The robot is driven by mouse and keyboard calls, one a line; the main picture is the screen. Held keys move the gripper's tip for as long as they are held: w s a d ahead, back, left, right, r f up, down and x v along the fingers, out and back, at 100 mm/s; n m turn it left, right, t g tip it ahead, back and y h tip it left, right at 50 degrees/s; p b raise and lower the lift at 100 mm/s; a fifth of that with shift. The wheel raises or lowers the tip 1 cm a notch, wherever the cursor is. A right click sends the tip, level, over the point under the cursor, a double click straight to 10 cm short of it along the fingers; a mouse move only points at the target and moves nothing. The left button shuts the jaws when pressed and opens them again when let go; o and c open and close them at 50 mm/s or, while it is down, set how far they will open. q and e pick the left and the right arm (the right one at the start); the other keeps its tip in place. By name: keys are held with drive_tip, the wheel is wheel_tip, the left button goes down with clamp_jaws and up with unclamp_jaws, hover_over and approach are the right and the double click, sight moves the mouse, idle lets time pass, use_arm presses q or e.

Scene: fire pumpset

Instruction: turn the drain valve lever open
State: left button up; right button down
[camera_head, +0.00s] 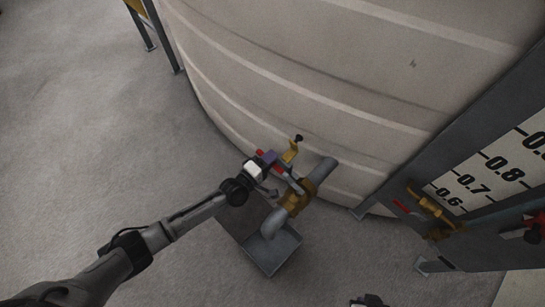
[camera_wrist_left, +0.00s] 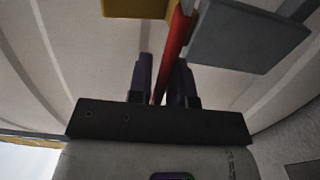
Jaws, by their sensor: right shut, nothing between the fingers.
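The drain valve (camera_head: 299,195) is a brass body on a grey pipe low on the tank, in the head view. Its red lever (camera_wrist_left: 174,42) runs between the fingers of my left gripper (camera_wrist_left: 164,75) in the left wrist view. The two dark fingers stand apart, one on each side of the lever, with a gap showing beside the left finger. In the head view my left gripper (camera_head: 272,166) is at the lever, covering part of it. My right gripper (camera_head: 368,301) shows only partly at the bottom edge, shut and empty, away from the valve.
A grey elbow pipe (camera_head: 273,224) points down into a grey tray (camera_head: 285,251) below the valve. A yellow bracket with a black knob (camera_head: 298,138) is close to my left gripper. The large pale tank (camera_head: 330,65) stands behind. A level gauge board (camera_head: 495,170) and another brass valve (camera_head: 430,207) are right.

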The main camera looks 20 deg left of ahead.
use_arm(q)
drive_tip(key=shift+w+d, duration=0.2)
drive_tip(key=shift+w, duration=0.25)
clamp_jaws()
